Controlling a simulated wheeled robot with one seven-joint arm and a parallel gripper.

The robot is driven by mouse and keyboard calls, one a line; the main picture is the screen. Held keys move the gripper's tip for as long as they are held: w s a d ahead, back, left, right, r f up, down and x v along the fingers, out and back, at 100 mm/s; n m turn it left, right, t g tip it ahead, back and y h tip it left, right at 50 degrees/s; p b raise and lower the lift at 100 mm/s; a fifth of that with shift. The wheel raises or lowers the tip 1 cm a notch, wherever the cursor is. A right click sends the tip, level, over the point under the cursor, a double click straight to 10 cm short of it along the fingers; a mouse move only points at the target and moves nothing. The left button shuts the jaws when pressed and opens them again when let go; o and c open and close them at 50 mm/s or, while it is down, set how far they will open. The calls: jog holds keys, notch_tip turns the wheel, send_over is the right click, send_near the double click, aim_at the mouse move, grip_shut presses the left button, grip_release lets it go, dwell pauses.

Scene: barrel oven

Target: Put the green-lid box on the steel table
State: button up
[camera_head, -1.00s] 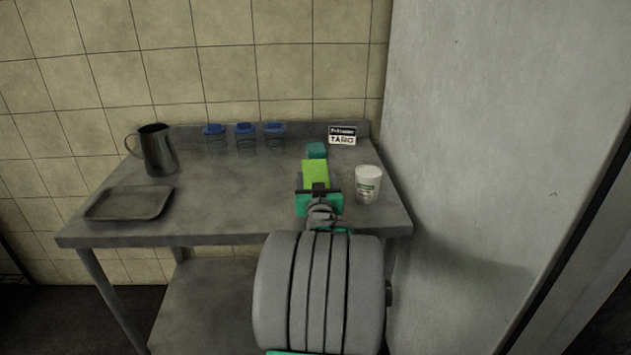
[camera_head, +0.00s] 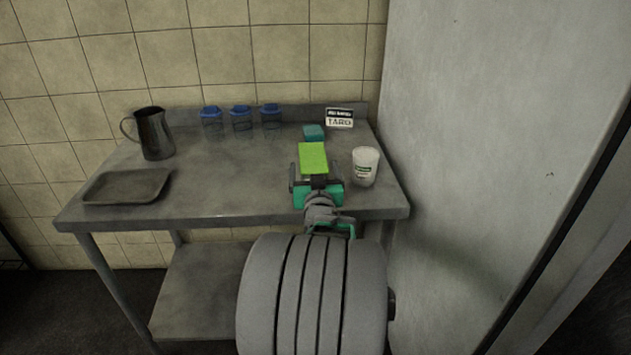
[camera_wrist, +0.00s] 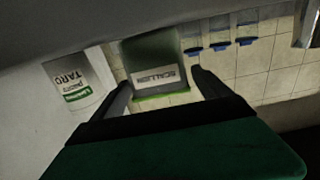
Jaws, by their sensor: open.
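The green-lid box (camera_head: 313,158) stands on the right part of the steel table (camera_head: 225,190), its bright green lid on top. In the wrist view, which is upside down, the box (camera_wrist: 152,65) shows a label, with the lid on its lower edge. My gripper (camera_wrist: 163,90) is open, with one finger to each side of the box and a gap beside each. In the head view my gripper (camera_head: 316,180) is just on the near side of the box, and hides the box's lower front.
A white tub (camera_head: 365,167) stands close on the right. A teal block (camera_head: 314,132) and a small sign (camera_head: 339,118) are behind the box. Several blue-lidded jars (camera_head: 241,117), a metal pitcher (camera_head: 153,134) and a tray (camera_head: 127,186) are further left. The table's middle is clear.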

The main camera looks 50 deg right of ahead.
jog(key=v, duration=0.8)
